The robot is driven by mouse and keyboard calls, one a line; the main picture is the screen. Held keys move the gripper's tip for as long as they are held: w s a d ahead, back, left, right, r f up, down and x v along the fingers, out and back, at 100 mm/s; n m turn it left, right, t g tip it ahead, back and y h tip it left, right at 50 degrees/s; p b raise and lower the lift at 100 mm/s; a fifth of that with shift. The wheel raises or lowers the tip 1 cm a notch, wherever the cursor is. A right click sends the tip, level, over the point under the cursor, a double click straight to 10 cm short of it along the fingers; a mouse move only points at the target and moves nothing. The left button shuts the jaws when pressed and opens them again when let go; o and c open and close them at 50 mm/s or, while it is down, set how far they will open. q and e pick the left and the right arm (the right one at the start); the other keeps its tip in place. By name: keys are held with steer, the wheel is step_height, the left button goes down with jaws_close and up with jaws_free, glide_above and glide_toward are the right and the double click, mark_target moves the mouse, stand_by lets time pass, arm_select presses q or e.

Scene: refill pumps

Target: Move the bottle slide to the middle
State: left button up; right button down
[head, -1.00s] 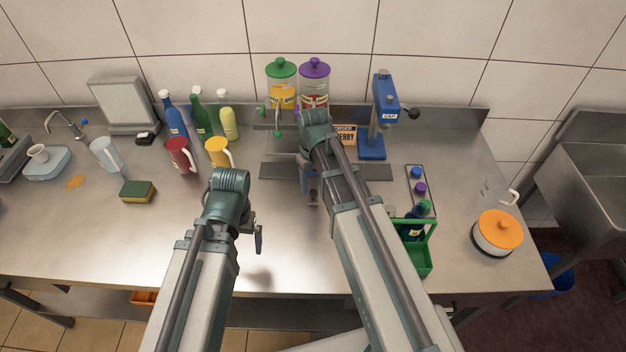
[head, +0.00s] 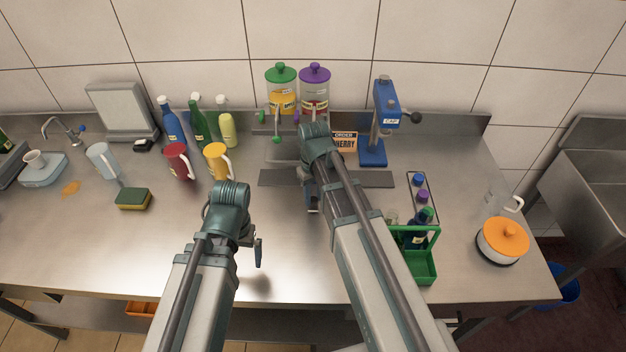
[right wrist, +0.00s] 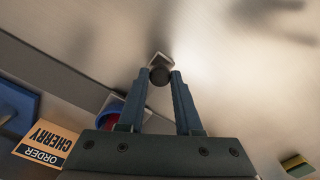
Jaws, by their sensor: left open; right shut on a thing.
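The bottle slide's dark rail (head: 375,180) lies along the counter below the two pumps. My right arm covers the rail's middle. My right gripper (head: 312,203) is in front of that middle part. In the right wrist view its fingers (right wrist: 160,85) are shut on a dark round knob (right wrist: 159,77) with a pale piece behind it. A blue round vessel with red inside (right wrist: 112,110) shows partly behind the left finger. The green-lidded pump jar (head: 282,90) and purple-lidded pump jar (head: 314,92) stand behind the rail. My left gripper (head: 258,252) is open and empty above the front counter.
An order card reading CHERRY (head: 345,142) and a blue cap press (head: 373,150) stand behind the rail. A green caddy (head: 424,266) with bottles is at the right, near a cap tray (head: 411,190). Mugs, bottles and a sponge (head: 133,199) are at the left.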

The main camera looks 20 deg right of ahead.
steer(key=shift+s+d, duration=0.3)
steer(key=shift+d, duration=0.65)
steer(key=shift+s+d, duration=0.25)
steer(key=shift+d, duration=0.75)
steer(key=shift+s+d, duration=0.3)
steer(key=shift+d, duration=0.8)
steer(key=shift+s+d, duration=0.25)
steer(key=shift+d, duration=0.5)
steer(key=shift+s+d, duration=0.2)
steer(key=shift+d, duration=0.55)
steer(key=c, duration=0.5)
jaws_free()
arm_select(q)
steer(key=shift+r, duration=0.1)
